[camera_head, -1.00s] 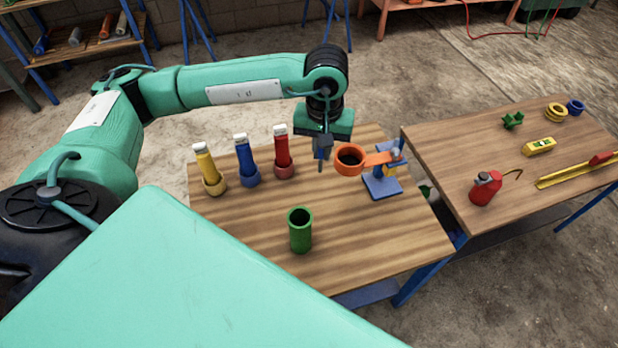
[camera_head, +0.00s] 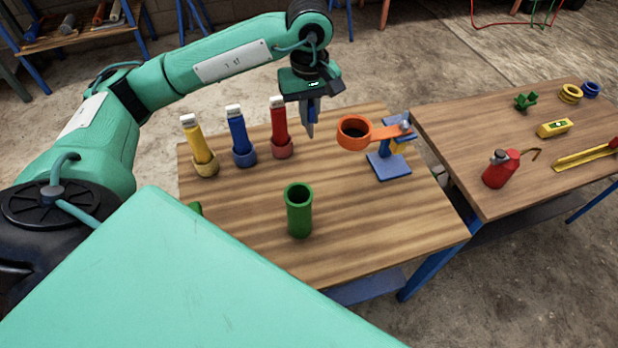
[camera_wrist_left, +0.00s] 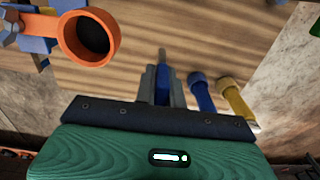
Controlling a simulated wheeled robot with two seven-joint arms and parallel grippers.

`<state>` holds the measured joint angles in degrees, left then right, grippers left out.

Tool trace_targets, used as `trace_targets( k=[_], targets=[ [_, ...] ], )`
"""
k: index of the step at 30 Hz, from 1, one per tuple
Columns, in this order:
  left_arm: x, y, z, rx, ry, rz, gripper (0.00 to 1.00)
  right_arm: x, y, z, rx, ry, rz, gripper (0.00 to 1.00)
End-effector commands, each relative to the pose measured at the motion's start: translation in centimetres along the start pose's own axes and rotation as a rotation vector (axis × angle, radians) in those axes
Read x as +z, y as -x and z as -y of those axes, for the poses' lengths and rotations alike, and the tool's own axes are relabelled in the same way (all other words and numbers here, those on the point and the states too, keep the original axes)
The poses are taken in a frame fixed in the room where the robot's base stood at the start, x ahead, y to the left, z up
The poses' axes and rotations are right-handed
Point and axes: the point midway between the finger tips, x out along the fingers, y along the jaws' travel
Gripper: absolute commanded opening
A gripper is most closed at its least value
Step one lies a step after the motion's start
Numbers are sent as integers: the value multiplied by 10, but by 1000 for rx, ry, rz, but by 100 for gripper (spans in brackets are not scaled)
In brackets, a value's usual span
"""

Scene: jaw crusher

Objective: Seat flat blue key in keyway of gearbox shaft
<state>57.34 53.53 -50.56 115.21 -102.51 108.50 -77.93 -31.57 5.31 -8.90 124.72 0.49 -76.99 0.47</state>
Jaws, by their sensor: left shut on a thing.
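My left gripper (camera_head: 311,125) points down above the far part of the near table, left of the orange ring. It is shut on a narrow blue piece (camera_wrist_left: 162,84), which shows between its grey fingers in the left wrist view. A thin grey tip (camera_wrist_left: 162,55) sticks out past the fingers. I take the blue piece for the key; its flat shape is not clear. No gearbox shaft or keyway can be made out for certain. An upright, open green tube (camera_head: 299,212) stands on the table, apart from the gripper. My right gripper is not in view.
An orange ring (camera_head: 353,132) juts from a blue stand (camera_head: 388,165). Yellow (camera_head: 195,140), blue (camera_head: 239,135) and red (camera_head: 279,127) handles stand in holders along the far left. A red can (camera_head: 501,170) stands on the right table. Bare wood surrounds the green tube.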

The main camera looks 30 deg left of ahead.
Motion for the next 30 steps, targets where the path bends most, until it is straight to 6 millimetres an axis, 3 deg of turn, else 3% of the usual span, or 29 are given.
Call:
trace_targets(
  k=[5, 18, 30],
  targets=[
    [-1, -21, 1, -3, 10, 3, 0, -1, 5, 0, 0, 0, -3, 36],
    [0, -133, 1, -2, 9, 4, 0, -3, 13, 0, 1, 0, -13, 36],
    [0, -174, 1, -1, 7, 3, 0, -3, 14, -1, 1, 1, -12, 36]
  ],
)
